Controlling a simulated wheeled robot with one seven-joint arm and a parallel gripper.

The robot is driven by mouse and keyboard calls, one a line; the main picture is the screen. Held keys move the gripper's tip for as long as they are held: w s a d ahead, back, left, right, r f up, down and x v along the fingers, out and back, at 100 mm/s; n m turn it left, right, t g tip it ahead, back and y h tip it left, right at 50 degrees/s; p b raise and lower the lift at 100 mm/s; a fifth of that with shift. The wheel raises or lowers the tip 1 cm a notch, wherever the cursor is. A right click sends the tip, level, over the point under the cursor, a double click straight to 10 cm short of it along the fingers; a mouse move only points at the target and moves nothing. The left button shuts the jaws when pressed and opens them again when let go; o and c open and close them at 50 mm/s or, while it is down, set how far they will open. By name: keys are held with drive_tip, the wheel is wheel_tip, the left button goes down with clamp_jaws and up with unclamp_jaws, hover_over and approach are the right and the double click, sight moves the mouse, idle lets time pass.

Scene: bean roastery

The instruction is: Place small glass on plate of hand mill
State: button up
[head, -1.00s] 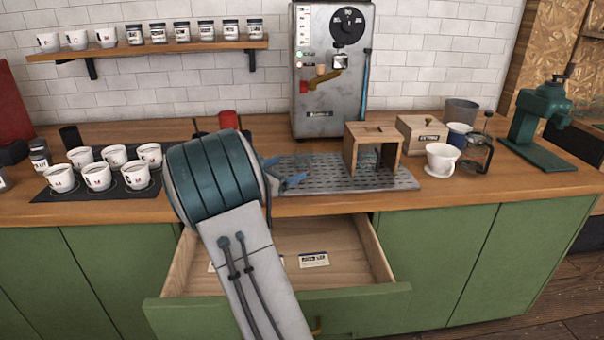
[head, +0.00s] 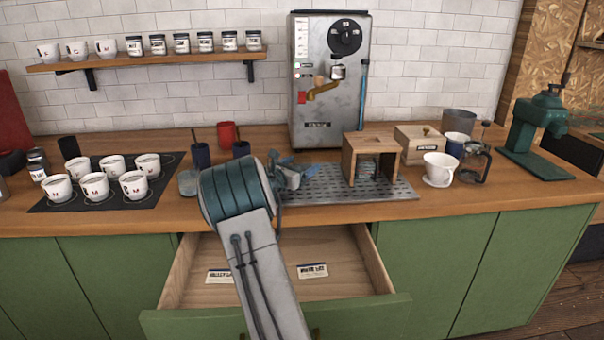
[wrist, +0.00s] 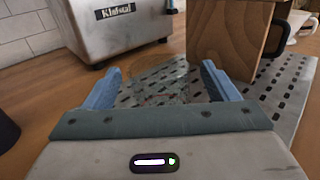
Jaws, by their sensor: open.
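A small clear glass (wrist: 160,82) shows faintly between the fingers of my gripper in the wrist view; its outline is hard to make out against the perforated tray. My gripper (wrist: 163,88) is open, with one blue finger on each side of the glass. In the head view my gripper (head: 296,174) is at the left end of the tray, partly hidden by my arm. The green hand mill (head: 541,118) stands at the far right of the counter, and its flat green plate (head: 545,165) is bare in front.
A wooden box (head: 361,160) stands on the perforated tray (head: 335,190), right of my gripper. A white dripper (head: 438,168) and glass pot (head: 474,164) stand before the mill. Another glass (head: 188,183) is left of my arm. A drawer (head: 285,318) is open below.

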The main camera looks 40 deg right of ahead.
drive_tip(key=shift+x, duration=1.4)
drive_tip(key=c, duration=1.1)
drive_tip(key=shift+c, duration=0.5)
drive_tip(key=shift+a, duration=0.1)
